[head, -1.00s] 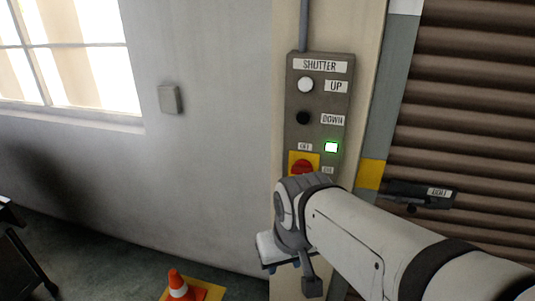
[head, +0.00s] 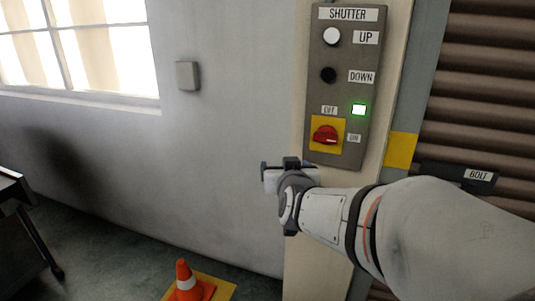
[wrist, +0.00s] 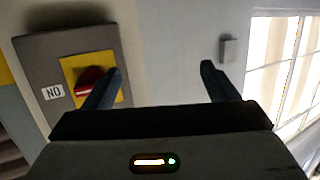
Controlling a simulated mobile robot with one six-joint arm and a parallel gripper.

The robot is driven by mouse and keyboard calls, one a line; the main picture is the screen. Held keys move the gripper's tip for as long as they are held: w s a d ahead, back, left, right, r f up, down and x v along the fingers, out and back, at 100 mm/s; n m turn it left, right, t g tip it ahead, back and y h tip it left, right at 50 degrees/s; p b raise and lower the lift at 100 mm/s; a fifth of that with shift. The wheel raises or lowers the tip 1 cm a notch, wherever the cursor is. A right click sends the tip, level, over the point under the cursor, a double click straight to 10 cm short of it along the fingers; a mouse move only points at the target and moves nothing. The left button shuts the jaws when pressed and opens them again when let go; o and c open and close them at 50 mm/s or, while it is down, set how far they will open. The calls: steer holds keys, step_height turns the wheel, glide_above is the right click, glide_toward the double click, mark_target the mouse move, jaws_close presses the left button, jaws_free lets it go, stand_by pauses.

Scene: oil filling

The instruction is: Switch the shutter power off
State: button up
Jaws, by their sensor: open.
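The shutter control panel (head: 345,90) is a grey box on a cream post. Its red rotary knob (head: 325,135) sits on a yellow plate (head: 316,148), with the OFF label (head: 329,110) above and the ON label (head: 354,138) to the right. The green lamp (head: 359,110) is lit. The knob's exact pointing is hard to read. My gripper (head: 285,163) is below and left of the knob, apart from it. In the upside-down wrist view, my open, empty gripper (wrist: 160,70) has its left finger partly overlapping the red knob (wrist: 90,80).
A white UP button (head: 331,36) and a black DOWN button (head: 328,75) are above the knob. A bolt (head: 460,177) is on the brown shutter (head: 480,110) at right. A wall switch (head: 188,75) and an orange cone (head: 186,279) are to the left. The wall between is bare.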

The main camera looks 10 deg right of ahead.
steer(key=w+d+f+m+t+h+b, duration=0.2)
steer(key=d+h+b, duration=0.2)
steer(key=m+t+h+b, duration=0.2)
steer(key=m+h+b, duration=0.15)
steer(key=h, duration=0.25)
glide_toward(325, 141)
steer(key=w+r, duration=0.1)
steer(key=w, duration=0.1)
steer(key=shift+n, duration=0.35)
steer(key=x, duration=0.3)
steer(key=d+x, duration=0.1)
steer(key=x, duration=0.3)
steer(key=shift+d+p, duration=0.1)
steer(key=shift+p, duration=0.2)
steer(key=shift+c, duration=0.6)
steer(key=c, duration=0.9)
steer(key=shift+g, duration=0.3)
